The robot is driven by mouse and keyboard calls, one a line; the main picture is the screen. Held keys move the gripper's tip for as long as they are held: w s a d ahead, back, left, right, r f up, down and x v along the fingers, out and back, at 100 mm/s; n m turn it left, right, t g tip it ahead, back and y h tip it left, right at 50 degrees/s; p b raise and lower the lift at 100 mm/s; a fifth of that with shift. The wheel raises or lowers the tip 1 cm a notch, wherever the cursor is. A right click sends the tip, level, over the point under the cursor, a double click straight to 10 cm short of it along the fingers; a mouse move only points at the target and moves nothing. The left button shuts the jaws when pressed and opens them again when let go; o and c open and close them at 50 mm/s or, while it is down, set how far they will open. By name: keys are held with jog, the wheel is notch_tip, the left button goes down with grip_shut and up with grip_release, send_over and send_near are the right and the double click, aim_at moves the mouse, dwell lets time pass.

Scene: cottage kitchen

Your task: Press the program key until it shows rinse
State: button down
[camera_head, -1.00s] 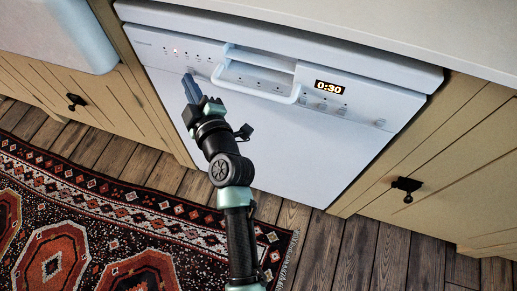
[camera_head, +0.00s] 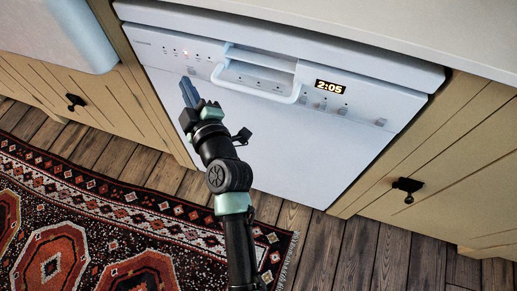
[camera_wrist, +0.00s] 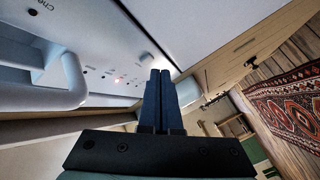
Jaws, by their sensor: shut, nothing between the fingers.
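The white dishwasher (camera_head: 290,150) has a control panel along its top edge. Its display (camera_head: 330,87) reads 2:05 in yellow digits. The labels beside the lamps are too small to read. A pale round key (camera_wrist: 147,58) shows just beyond my fingertips in the wrist view. My gripper (camera_head: 185,80) is shut and empty, its tips just below the left part of the panel; contact is not visible.
A white bar handle (camera_head: 262,92) juts out from the panel to the right of my gripper. More buttons (camera_head: 380,122) sit at the panel's right. Cream cabinets (camera_head: 85,100) flank the dishwasher. A patterned rug (camera_head: 110,225) lies on the wooden floor.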

jog(key=s, duration=0.2)
jog(key=s+a+p, duration=0.1)
jog(key=s+a, duration=0.1)
jog(key=s, duration=0.1)
jog(key=shift+s+p, duration=0.3)
jog(key=shift+p, duration=0.05)
dwell(0.8)
